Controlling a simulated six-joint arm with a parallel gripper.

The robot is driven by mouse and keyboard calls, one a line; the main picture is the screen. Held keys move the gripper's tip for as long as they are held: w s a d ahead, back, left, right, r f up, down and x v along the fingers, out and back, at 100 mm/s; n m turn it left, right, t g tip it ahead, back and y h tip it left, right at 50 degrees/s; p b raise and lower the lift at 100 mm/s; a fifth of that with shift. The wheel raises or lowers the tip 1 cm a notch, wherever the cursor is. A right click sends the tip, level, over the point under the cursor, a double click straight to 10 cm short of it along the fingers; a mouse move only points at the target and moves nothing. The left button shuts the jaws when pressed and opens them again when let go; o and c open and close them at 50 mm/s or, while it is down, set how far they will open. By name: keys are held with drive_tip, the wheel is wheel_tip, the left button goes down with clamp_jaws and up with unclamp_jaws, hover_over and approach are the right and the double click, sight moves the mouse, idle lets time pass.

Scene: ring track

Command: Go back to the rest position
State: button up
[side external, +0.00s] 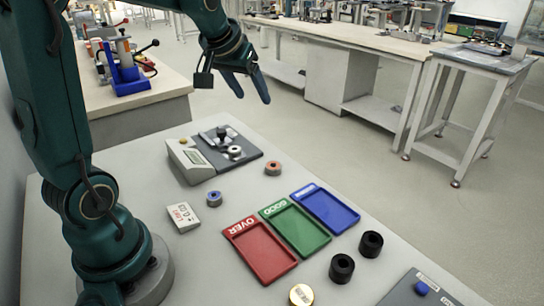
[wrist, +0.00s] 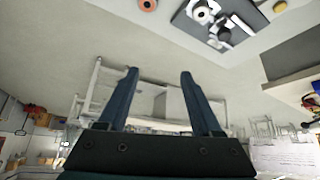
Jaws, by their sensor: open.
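My gripper (side external: 246,88) is held high above the far part of the work table, with its blue fingers apart and nothing between them. In the wrist view my gripper (wrist: 158,75) also shows open and empty, with the room's floor and benches behind it. My dark green arm stands at the left of the side view. The gripper touches nothing on the table.
A gauge with a grey plate (side external: 250,158) stands on the table. Red (side external: 262,252), green (side external: 297,232) and blue (side external: 328,210) trays lie in a row, empty. Rings (side external: 272,168) (side external: 214,198), a label block (side external: 183,217) and black cylinders (side external: 371,244) (side external: 342,268) lie around them. Air around the gripper is clear.

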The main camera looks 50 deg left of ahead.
drive_tip(key=s+d+r+m+t+h, duration=0.15)
drive_tip(key=s+d+m, duration=0.25)
drive_tip(key=s+d, duration=0.65)
drive_tip(key=s+d+f+m+g+h, duration=0.1)
drive_tip(key=s+d+f+g, duration=0.1)
drive_tip(key=s+d+f, duration=0.2)
drive_tip(key=shift+s+d+f, duration=0.35)
drive_tip(key=shift+s+f, duration=0.15)
drive_tip(key=shift+s, duration=0.7)
